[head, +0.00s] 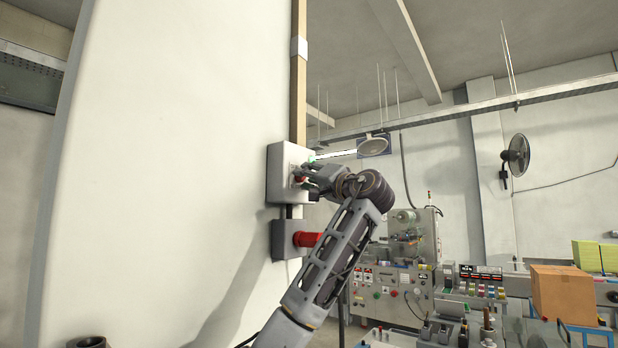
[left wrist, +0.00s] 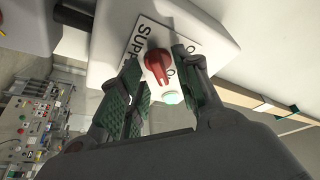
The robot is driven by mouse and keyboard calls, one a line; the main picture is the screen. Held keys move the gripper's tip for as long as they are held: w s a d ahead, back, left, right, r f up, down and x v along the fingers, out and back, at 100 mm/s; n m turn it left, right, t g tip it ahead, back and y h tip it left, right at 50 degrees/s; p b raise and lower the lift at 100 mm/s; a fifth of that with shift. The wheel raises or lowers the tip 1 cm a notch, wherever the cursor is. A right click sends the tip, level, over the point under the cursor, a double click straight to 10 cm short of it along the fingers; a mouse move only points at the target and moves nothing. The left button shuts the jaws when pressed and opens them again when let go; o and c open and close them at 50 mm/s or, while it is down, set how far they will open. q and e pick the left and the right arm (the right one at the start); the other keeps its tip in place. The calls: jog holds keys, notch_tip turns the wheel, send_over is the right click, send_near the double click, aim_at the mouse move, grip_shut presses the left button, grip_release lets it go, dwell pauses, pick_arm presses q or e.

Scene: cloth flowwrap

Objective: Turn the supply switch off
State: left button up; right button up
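The grey supply switch box (head: 280,172) is mounted on the side of the large pale wall or column. Its red rotary knob (left wrist: 157,66) sits on a white plate with black lettering beginning "SUPP" (left wrist: 140,42) in the left wrist view. A pale green lit lamp (left wrist: 172,97) is beside the knob. My left gripper (head: 308,174) is at the front of the box; in the left wrist view its fingers (left wrist: 156,60) stand apart on either side of the knob, with no clear contact. Part of the lettering is hidden by a finger. My right gripper is not in view.
A second grey box with a red socket (head: 308,239) is just below the switch box, close to my left forearm. A wooden strip (head: 298,80) runs up above the box. A wrapping machine (head: 400,270) and a cardboard box (head: 562,292) stand farther right.

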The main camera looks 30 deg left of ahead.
pick_arm(q)
jog(key=c, duration=0.7)
grip_shut()
jog(key=shift+f+n+g, duration=0.1)
jog(key=shift+n+g, duration=0.2)
jog(key=shift+n, duration=0.4)
jog(key=shift+w+n+g+y+p, duration=0.1)
jog(key=shift+n+g+y+p, duration=0.15)
jog(key=shift+n+g, duration=2.4)
jog(key=shift+w+n+g+y+p, duration=0.1)
jog(key=shift+n+g+y+p, duration=0.45)
jog(key=shift+n, duration=3.95)
jog(key=shift+w+n+g, duration=0.1)
jog(key=shift+n+g, duration=1.9)
jog(key=shift+n, duration=1.55)
jog(key=shift+n+g+h, duration=0.4)
jog(key=shift+n+g, duration=0.1)
jog(key=shift+n, duration=0.9)
